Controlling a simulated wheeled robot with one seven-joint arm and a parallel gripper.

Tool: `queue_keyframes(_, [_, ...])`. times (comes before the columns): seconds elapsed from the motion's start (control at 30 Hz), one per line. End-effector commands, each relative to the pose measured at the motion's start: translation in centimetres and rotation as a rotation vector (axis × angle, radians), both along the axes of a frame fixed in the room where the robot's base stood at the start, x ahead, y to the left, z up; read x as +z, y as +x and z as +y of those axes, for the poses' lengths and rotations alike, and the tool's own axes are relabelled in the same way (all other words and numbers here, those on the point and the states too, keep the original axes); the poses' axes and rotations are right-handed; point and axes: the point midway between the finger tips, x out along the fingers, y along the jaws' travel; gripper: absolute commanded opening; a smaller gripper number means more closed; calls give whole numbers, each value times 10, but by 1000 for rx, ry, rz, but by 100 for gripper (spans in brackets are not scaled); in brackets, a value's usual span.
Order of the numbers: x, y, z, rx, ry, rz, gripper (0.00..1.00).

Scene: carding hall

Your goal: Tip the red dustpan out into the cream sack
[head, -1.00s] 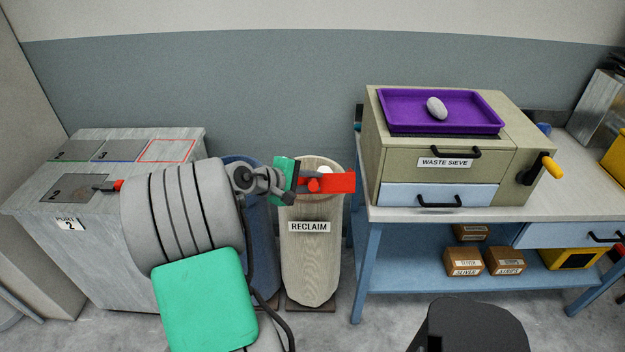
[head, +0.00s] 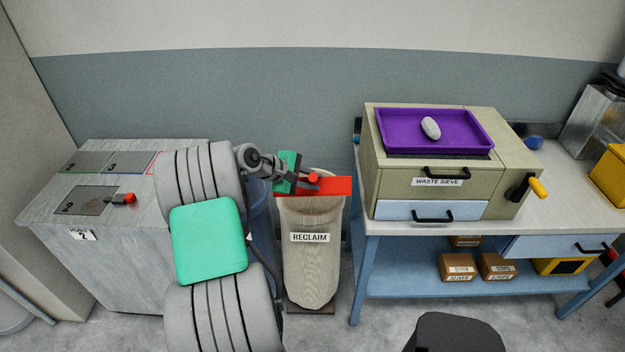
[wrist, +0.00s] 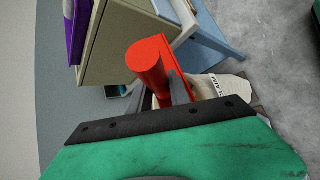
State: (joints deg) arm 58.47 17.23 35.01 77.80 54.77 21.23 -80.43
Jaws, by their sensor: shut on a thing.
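The red dustpan (head: 335,187) is held above the mouth of the cream sack (head: 312,268), which stands upright on the floor and is labelled RECLAIM. In the head view, the pan shows as a wide red strip across the sack's opening and hides most of it. My gripper (head: 306,180) is shut on the dustpan's handle, coming in from the left. The wrist view shows the round red handle (wrist: 150,62) between my dark fingers, with part of the sack (wrist: 220,87) beyond it. I cannot see any contents in the pan or the sack.
A blue bin (head: 262,215) stands left of the sack, partly behind my arm. A grey cabinet (head: 110,245) is further left. The workbench (head: 420,230) is close on the right, with the waste sieve box (head: 400,181) and a purple tray (head: 385,140) holding a pale oval piece.

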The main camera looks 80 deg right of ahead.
Motion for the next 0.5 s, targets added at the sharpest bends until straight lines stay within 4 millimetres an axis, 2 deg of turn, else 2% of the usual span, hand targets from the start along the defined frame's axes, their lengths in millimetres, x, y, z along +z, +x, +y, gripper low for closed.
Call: queue_keyframes(0.5, [21, 11, -42, -4, 192, 58, 0])
